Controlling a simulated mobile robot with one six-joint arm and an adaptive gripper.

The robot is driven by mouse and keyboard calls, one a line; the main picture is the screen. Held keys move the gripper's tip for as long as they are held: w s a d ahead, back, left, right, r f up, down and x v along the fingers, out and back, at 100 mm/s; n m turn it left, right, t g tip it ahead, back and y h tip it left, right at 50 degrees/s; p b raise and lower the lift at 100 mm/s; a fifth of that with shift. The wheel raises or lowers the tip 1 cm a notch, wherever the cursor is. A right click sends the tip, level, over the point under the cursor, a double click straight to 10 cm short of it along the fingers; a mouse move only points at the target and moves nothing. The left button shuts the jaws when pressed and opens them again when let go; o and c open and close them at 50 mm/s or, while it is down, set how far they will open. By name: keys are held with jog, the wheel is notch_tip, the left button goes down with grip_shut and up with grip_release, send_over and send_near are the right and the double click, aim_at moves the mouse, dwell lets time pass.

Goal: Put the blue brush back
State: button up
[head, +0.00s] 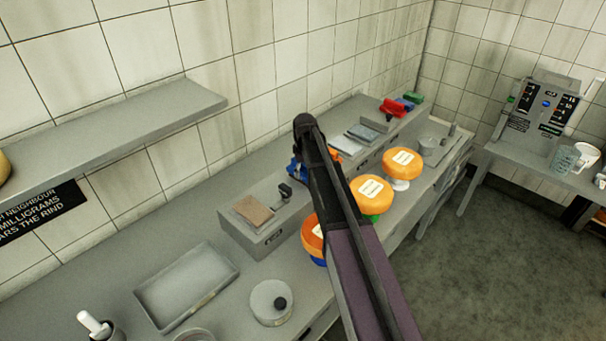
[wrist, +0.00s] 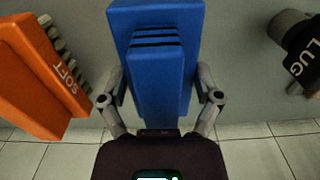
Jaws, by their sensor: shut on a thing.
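The blue brush (wrist: 160,75) fills the middle of the wrist view, between the two fingers of my gripper (wrist: 161,88), which is shut on it. A little of its blue also shows beside my arm in the head view (head: 296,171); most of it is hidden there by the arm. An orange brush (wrist: 35,75) marked SOFT, with pale bristles, is to the left in the wrist view. Whether the blue brush touches the grey surface behind it I cannot tell.
A dark plug-like piece (wrist: 300,50) stands right of the brush in the wrist view. On the counter are a grey box (head: 265,240), a tray (head: 187,287) and orange cheese wheels (head: 372,194) on coloured stands. A shelf (head: 110,125) juts from the wall at left.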

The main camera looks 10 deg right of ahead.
jog(key=shift+f, duration=0.2)
jog(key=o, duration=0.8)
jog(key=shift+r, duration=0.1)
jog(key=shift+r, duration=0.15)
notch_tip(320, 180, up, 12)
jog(key=p, duration=1.2)
dwell(0.5)
jog(key=s+m, duration=0.2)
jog(key=s, duration=0.7)
jog(key=s+m, duration=0.2)
jog(key=s, duration=0.8)
jog(key=s+m, duration=0.3)
jog(key=s, duration=0.7)
jog(key=shift+a, duration=0.25)
